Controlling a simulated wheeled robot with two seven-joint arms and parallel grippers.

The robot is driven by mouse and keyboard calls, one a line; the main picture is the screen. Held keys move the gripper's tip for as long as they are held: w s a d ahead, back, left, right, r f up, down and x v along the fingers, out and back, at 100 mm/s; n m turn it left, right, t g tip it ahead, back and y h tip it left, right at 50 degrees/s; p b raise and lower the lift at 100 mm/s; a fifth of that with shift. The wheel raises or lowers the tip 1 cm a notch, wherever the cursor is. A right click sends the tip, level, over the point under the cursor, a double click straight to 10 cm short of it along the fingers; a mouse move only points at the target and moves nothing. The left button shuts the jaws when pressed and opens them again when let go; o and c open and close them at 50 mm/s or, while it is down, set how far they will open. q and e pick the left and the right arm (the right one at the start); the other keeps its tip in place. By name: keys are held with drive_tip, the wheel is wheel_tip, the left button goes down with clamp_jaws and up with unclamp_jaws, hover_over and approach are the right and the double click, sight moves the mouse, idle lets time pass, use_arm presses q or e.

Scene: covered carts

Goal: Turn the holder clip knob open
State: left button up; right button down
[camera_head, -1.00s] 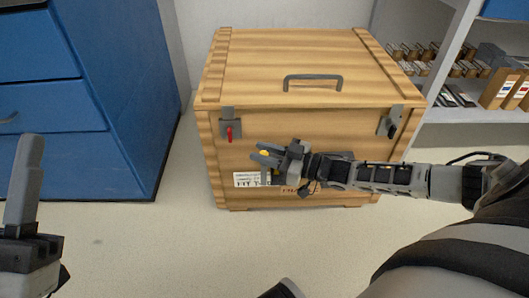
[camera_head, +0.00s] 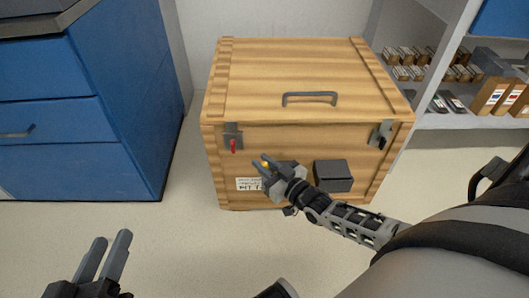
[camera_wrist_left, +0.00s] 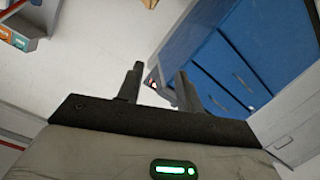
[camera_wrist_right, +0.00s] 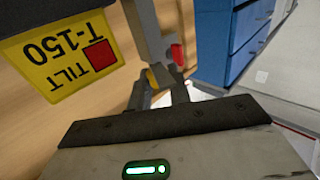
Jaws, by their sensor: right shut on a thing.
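A small yellow knob (camera_head: 265,164) sits low on the front of a wooden crate (camera_head: 300,75). I take it for the holder clip knob; its mount is hidden by the gripper. My right gripper (camera_head: 260,159) is shut on it, its arm coming from the lower right. In the right wrist view the knob (camera_wrist_right: 152,78) shows between the fingers, with a grey latch and red lever (camera_wrist_right: 177,55) just beyond. My left gripper (camera_head: 113,237) is open and empty at the lower left, away from the crate; it also shows in the left wrist view (camera_wrist_left: 159,69).
The crate has a top handle (camera_head: 311,97), a left latch with a red lever (camera_head: 234,145) and a right latch (camera_head: 380,135). A yellow tilt label (camera_wrist_right: 70,55) is close to my right gripper. A blue cabinet (camera_head: 80,135) stands left, shelves (camera_head: 470,122) right.

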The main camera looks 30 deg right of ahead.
use_arm(q)
drive_tip(key=shift+s+a+f+m+g+y+p, duration=0.15)
drive_tip(key=shift+a+f+m+g+y+p, duration=0.4)
drive_tip(key=shift+p, duration=0.85)
use_arm(e)
drive_tip(key=shift+s+m+h, duration=0.1)
drive_tip(key=shift+m+h, duration=0.9)
drive_tip(key=shift+h, duration=0.6)
drive_tip(key=shift+m+h, duration=1)
drive_tip(key=shift+h, duration=0.6)
drive_tip(key=c, duration=1.3)
unclamp_jaws()
drive_tip(key=shift+c, duration=0.2)
